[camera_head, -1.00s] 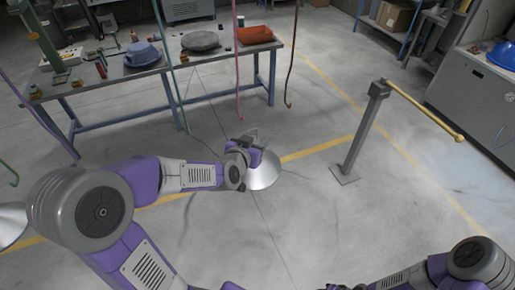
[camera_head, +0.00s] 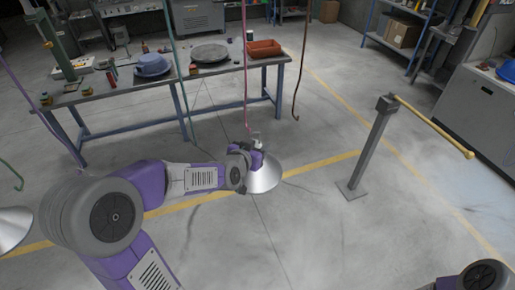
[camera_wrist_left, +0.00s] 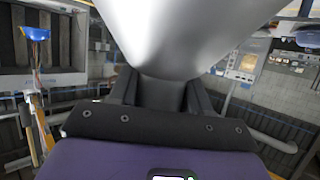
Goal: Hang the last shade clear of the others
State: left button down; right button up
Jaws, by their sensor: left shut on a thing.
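A silver cone-shaped shade (camera_head: 265,177) is in my left gripper (camera_head: 253,157), near the middle of the head view. The gripper is shut on its narrow top, and the wide rim faces down. In the left wrist view the shade (camera_wrist_left: 170,35) fills the upper middle between the fingers (camera_wrist_left: 160,92). A pink hanging rod (camera_head: 245,70) comes down to just above the shade's top; I cannot tell whether they touch. My right gripper is out of view.
Other hanging hooks are a dark one (camera_head: 303,60), a green one (camera_head: 180,80), a purple one (camera_head: 30,100) and a green one at far left (camera_head: 14,180). A grey post (camera_head: 372,145) with a yellow arm (camera_head: 435,125) stands right. A workbench (camera_head: 215,72) is behind.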

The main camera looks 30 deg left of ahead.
pick_arm(q)
jog(key=shift+w+a, duration=0.15)
jog(key=shift+a, duration=0.1)
dwell(0.3)
jog(key=shift+w+a+b, duration=0.7)
jog(key=shift+a+b, duration=0.1)
jog(key=shift+b, duration=0.2)
jog(key=shift+w+a+b, duration=0.4)
jog(key=shift+w+b, duration=0.05)
jog(key=shift+b, duration=0.3)
jog(key=shift+w+a+b, duration=0.5)
jog(key=shift+a+b, duration=0.25)
jog(key=shift+b, duration=0.15)
jog(key=shift+f+b, duration=1.25)
jog(key=shift+b, duration=0.3)
